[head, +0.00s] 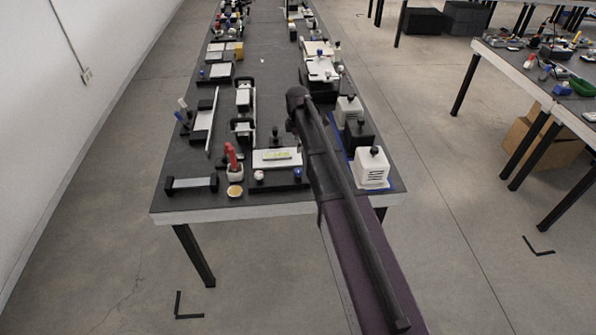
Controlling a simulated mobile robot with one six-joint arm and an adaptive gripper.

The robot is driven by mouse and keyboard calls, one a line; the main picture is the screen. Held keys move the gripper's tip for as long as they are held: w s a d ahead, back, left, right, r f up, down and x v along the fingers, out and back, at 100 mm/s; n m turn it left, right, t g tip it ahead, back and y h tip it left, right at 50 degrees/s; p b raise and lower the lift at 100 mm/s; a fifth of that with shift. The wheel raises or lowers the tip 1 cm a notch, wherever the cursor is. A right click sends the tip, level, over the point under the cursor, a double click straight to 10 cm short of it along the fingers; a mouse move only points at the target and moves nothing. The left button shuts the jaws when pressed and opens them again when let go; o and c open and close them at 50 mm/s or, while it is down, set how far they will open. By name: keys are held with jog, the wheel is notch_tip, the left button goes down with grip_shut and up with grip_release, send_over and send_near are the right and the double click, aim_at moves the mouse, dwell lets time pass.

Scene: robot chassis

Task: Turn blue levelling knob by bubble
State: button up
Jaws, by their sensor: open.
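The blue knob (298,173) is a small round knob at the front right of a white plate (261,164) on the near part of the long dark bench. A yellow-green level vial (277,155) lies on this plate; its bubble is too small to make out. A white knob (259,175) sits at the plate's front left. My arm reaches up from the lower right and passes just right of the blue knob, apart from it in the picture. My gripper cannot be made out in this view.
White slotted boxes (371,168) stand right of my arm on a blue mat (398,187). A cup with a red-handled tool (234,172) and a black-ended bar (191,184) are to the left. More devices line both bench sides; the centre farther back is mostly clear.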

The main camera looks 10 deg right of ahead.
aim_at(298, 170)
jog(key=shift+f+b, duration=6.3)
jog(key=shift+f, duration=0.25)
jog(key=c, duration=1.2)
